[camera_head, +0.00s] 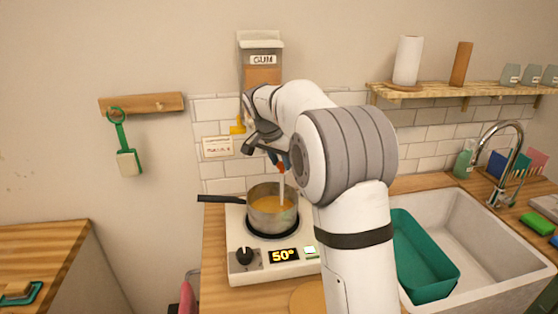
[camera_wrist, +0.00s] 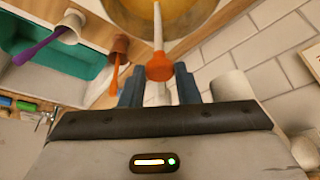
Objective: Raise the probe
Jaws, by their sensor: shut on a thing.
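The probe has an orange head (camera_wrist: 159,68) and a thin white shaft (camera_head: 282,190). The shaft points down into a steel pot (camera_head: 272,228) of orange-yellow liquid, and its lower end appears to be in the liquid. My gripper (camera_head: 279,162) is above the pot with its blue fingers shut on the orange head. In the wrist view my gripper (camera_wrist: 158,82) has a finger on each side of the head. The pot stands on a white hot plate (camera_head: 250,272) whose display reads 50°.
A gum dispenser (camera_head: 261,55) hangs on the wall behind my arm. The pot's black handle (camera_head: 217,199) sticks out left. A sink (camera_head: 485,250) with a teal tub (camera_head: 412,250) is at right.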

